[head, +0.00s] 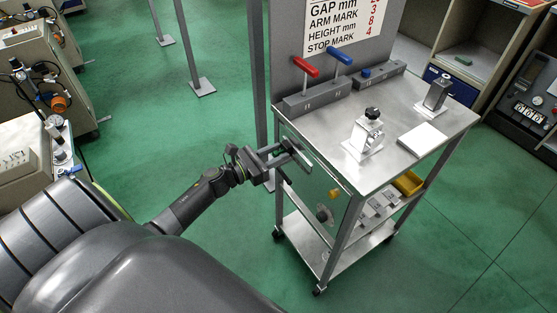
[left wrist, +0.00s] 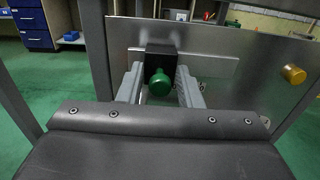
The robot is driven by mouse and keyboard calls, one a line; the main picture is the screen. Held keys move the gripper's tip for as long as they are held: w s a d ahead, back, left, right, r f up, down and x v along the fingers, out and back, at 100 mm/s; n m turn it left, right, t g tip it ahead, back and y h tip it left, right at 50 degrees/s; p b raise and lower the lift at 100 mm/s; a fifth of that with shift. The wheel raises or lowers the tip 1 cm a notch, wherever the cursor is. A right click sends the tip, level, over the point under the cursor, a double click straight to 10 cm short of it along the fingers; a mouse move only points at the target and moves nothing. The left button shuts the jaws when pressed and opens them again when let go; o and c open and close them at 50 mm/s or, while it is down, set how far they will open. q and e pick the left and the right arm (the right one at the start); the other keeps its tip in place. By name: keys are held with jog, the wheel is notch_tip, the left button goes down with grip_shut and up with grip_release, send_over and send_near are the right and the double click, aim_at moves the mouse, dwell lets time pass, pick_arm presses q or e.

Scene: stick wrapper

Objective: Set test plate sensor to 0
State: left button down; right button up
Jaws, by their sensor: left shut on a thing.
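My left gripper (head: 297,152) reaches the grey side panel (head: 345,212) of the metal cart. In the left wrist view its two fingers (left wrist: 160,88) are closed around a black block (left wrist: 161,57) with a round green knob (left wrist: 160,83) on its front. The block sits against a pale horizontal strip (left wrist: 217,68) on the panel. In the head view the fingers mostly hide the block. A yellow knob (head: 335,193) is on the panel to the right, and shows in the wrist view (left wrist: 293,74). I cannot read any scale at the block. My right gripper is not in view.
The cart top (head: 398,168) carries a clamp with a black knob (head: 366,138), a white plate (head: 422,139), and red (head: 306,67) and blue (head: 341,57) levers. A sign (head: 347,22) stands behind. A dark round knob (head: 323,215) is low on the panel. Green floor is open around the cart.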

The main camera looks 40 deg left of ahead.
pick_arm(q)
jog(key=shift+a+r, duration=0.1)
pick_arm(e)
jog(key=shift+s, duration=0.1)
pick_arm(q)
jog(key=c, duration=1.3)
grip_release()
jog(key=shift+a, duration=0.1)
jog(key=shift+s+a+f, duration=0.1)
jog(key=shift+s+f, duration=0.1)
jog(key=shift+s, duration=0.05)
jog(key=b+v, duration=0.2)
jog(key=v, duration=1.4)
jog(key=shift+s+r, duration=0.15)
jog(key=shift+s, duration=0.25)
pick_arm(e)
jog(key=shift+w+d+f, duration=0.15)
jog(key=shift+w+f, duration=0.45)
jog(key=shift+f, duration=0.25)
pick_arm(q)
jog(key=shift+a, duration=0.1)
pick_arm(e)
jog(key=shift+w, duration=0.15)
